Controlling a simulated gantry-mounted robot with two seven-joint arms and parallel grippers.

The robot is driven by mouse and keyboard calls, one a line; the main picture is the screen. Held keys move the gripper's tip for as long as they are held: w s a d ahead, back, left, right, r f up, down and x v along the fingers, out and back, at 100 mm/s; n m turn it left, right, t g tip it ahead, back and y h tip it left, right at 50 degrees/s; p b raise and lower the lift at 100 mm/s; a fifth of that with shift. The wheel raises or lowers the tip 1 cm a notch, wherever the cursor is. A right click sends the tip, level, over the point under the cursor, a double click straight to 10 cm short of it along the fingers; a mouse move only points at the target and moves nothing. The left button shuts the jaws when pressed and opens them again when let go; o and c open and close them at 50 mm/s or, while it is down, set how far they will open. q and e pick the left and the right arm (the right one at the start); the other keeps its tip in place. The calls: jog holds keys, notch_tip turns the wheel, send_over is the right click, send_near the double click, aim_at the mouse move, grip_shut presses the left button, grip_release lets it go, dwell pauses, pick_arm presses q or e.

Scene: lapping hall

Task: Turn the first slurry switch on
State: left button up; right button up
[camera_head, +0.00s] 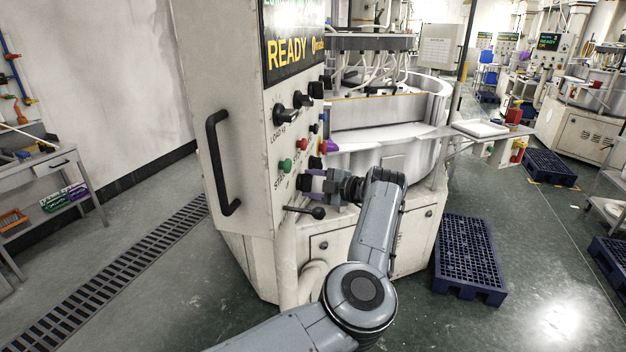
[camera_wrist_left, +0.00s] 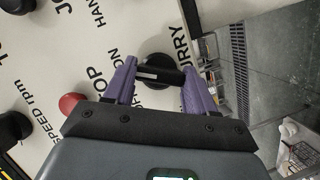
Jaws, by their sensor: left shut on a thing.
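The slurry switch is a black rotary knob with a bar handle (camera_wrist_left: 160,74) on the pale control panel (camera_wrist_left: 105,30). Printed words by it read "SLURRY" and "ON" in the left wrist view. My left gripper (camera_wrist_left: 160,82) has its two purple fingers on either side of the bar and is shut on it. In the head view my left gripper (camera_head: 311,183) reaches the low part of the panel's side face, and the switch is hidden behind it. My right gripper is in neither view.
A green button (camera_head: 285,166) and a red button (camera_head: 298,144) sit close above the gripper on the panel. A black ball-ended lever (camera_head: 316,212) sticks out just below. A black handle (camera_head: 219,163) is on the cabinet's left. A blue pallet (camera_head: 468,258) lies on the floor at right.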

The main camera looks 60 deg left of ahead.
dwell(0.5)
pick_arm(q)
jog(key=o, duration=1)
jog(key=shift+o, duration=0.2)
jog(key=v, duration=1)
jog(key=shift+w+d, duration=0.15)
jog(key=shift+d, duration=0.2)
